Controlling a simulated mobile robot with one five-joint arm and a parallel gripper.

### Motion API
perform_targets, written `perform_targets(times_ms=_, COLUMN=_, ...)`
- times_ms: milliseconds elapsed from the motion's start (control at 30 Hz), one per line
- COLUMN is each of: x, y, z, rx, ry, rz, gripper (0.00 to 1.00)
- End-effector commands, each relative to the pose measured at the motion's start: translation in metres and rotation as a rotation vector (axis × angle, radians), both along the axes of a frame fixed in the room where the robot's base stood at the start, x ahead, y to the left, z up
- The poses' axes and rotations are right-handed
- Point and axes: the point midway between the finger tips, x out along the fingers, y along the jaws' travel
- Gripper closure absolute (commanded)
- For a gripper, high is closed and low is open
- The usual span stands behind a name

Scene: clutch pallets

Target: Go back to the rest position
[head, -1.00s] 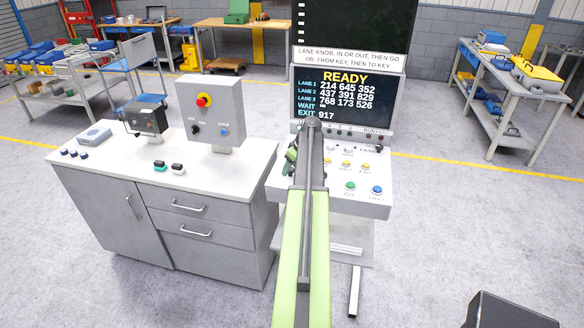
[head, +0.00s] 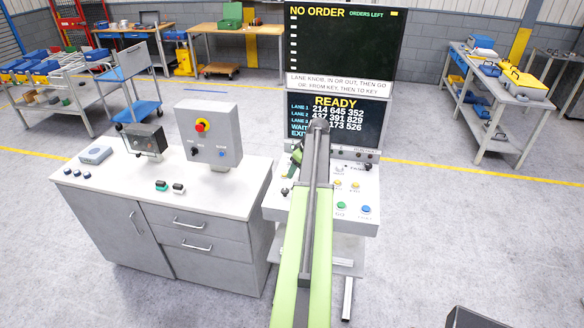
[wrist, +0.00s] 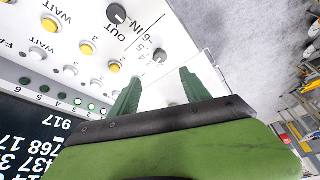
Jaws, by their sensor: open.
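My gripper (wrist: 157,92) shows in the wrist view with its two green fingers apart and nothing between them. In the head view my arm reaches forward over the control panel and hides part of it; a bit of my green gripper (head: 295,160) shows left of the arm's end. The control panel (head: 366,228) has yellow, green and blue buttons. The screen (head: 376,118) reads READY, and the board above (head: 340,45) reads NO ORDER.
A white-topped cabinet (head: 110,190) stands left of the panel. It bears a grey box with a red knob (head: 208,135) and a small dark box (head: 146,139). A blue cart (head: 131,85) stands behind it. A workbench (head: 500,95) stands at right.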

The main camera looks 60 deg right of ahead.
Motion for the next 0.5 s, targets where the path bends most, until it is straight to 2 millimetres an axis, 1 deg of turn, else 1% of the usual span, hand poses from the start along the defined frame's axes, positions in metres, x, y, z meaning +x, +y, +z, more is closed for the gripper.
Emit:
perform_targets(times_ms=33, x=-0.0045, y=0.0012, z=0.0185, rx=0.0, ry=0.0, rz=-0.001, gripper=0.45)
perform_targets(times_ms=100, x=-0.008, y=0.0015, z=0.0246, rx=0.0, ry=0.0, rz=0.0, gripper=0.45)
perform_targets(times_ms=500, x=-0.0101, y=0.0016, z=0.0238, rx=0.0, ry=0.0, rz=0.001, gripper=0.45)
